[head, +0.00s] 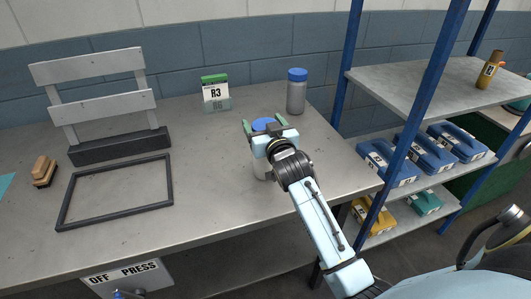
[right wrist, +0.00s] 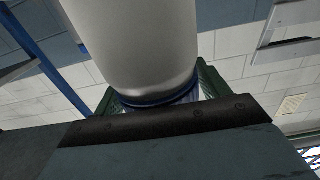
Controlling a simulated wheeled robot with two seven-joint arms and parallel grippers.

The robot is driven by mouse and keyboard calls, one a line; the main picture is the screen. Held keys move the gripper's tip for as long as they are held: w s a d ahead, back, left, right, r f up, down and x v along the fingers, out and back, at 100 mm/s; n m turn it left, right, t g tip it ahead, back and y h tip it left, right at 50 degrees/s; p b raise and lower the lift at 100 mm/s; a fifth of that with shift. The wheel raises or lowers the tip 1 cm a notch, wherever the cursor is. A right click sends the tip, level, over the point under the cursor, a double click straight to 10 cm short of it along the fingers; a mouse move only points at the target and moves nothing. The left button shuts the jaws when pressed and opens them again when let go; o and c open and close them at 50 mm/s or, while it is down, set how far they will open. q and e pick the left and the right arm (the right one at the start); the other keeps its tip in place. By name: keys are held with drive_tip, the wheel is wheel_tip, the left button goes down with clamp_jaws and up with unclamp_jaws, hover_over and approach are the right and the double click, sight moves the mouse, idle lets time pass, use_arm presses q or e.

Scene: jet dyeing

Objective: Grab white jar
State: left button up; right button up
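The white jar (head: 261,168) with a blue lid (head: 262,124) stands upright near the front right part of the table, partly hidden by my right gripper and arm. My right gripper (head: 265,123) is at the jar's top, with its green fingers on either side of the lid. In the right wrist view the white jar (right wrist: 135,40) fills the upper middle, with a blue band at its lower end. The green fingers of my right gripper (right wrist: 160,92) show at both sides of it. I cannot tell whether they press on it. My left gripper is not in view.
A grey jar with a blue lid (head: 297,93) and a green-topped R3 box (head: 215,92) stand behind. A blue-posted shelf (head: 420,87) stands right. The middle table is clear.

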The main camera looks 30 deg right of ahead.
drive_tip(key=c, duration=1)
drive_tip(key=shift+r, duration=0.15)
